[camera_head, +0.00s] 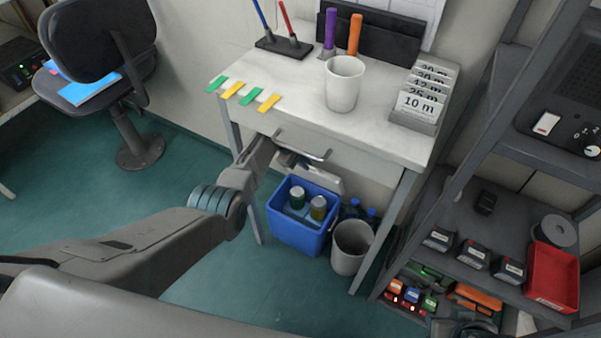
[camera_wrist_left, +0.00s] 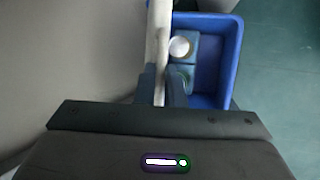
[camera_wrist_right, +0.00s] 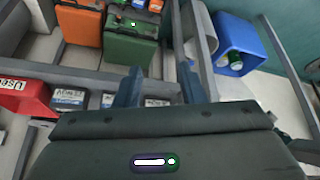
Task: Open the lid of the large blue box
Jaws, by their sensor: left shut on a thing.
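The large blue box (camera_head: 297,236) stands on the floor under the desk. Its top is open, and two cans (camera_head: 318,208) show inside. A pale lid (camera_head: 325,180) stands raised along the box's back edge. In the left wrist view the lid (camera_wrist_left: 158,40) is seen edge-on beside the blue box (camera_wrist_left: 231,60). My left gripper (camera_wrist_left: 161,85) is shut on the lid's edge; in the head view it (camera_head: 292,160) is partly hidden under the desk front. My right gripper (camera_wrist_right: 160,88) is open and empty near the shelf; the blue box (camera_wrist_right: 236,45) shows beyond it.
The desk (camera_head: 290,105) overhangs the box, with a drawer handle (camera_head: 300,150) close to my left arm. The shelf rack (camera_head: 465,205) is at right. Floor at front left is clear.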

